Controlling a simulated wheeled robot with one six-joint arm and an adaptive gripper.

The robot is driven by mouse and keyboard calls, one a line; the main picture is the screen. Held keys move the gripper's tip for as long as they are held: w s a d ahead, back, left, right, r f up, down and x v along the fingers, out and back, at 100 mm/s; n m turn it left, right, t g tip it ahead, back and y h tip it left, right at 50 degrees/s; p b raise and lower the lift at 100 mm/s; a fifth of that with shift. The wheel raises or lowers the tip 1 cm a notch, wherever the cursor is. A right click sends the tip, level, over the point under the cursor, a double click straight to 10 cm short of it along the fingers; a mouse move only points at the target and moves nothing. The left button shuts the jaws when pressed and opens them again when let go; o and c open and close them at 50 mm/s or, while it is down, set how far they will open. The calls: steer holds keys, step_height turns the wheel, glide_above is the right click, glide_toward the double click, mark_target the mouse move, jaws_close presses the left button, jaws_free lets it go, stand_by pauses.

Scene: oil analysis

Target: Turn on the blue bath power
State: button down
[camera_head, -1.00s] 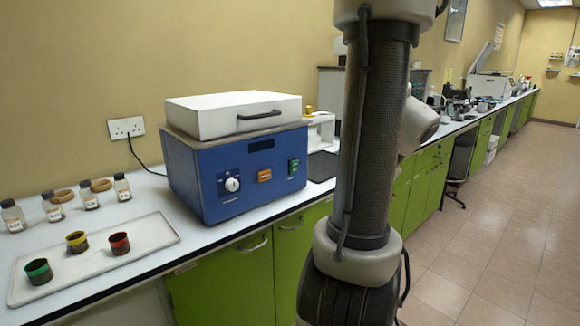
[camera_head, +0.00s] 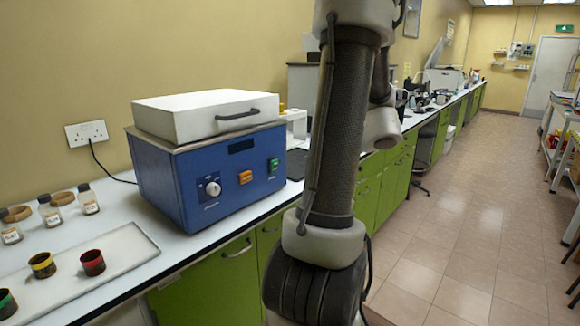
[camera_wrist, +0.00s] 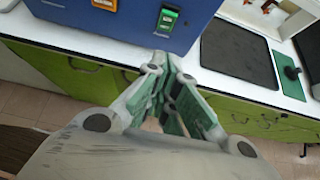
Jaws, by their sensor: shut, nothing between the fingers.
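The blue bath (camera_head: 212,170) stands on the white bench at the left in the head view, its white lid (camera_head: 205,114) closed. Its front has a white dial (camera_head: 213,188), an orange switch (camera_head: 245,177) and a green switch (camera_head: 273,166). The display (camera_head: 242,146) is dark. In the wrist view the green switch (camera_wrist: 167,18) and the orange switch (camera_wrist: 104,4) show at the top. My gripper (camera_wrist: 161,62) is shut and empty, its tips below the green switch and apart from it in the picture. My arm hides the gripper in the head view.
A tray (camera_head: 128,262) with green, yellow and red cups lies left of the bath, with several small bottles behind it. A dark mat (camera_wrist: 237,52) lies to the right. Green cabinets (camera_head: 215,290) run below the bench. The tiled floor at the right is open.

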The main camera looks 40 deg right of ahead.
glide_toward(274, 170)
step_height(274, 170, down, 4)
steer(key=w, duration=0.2)
steer(key=w+r, duration=0.1)
steer(key=w, duration=0.1)
stand_by(0.3)
steer(key=shift+w+a+r+g, duration=0.15)
steer(key=shift+w+r+g, duration=0.2)
steer(key=shift+w+g, duration=0.2)
steer(key=shift+s+f, duration=0.15)
steer(key=shift+s, duration=0.1)
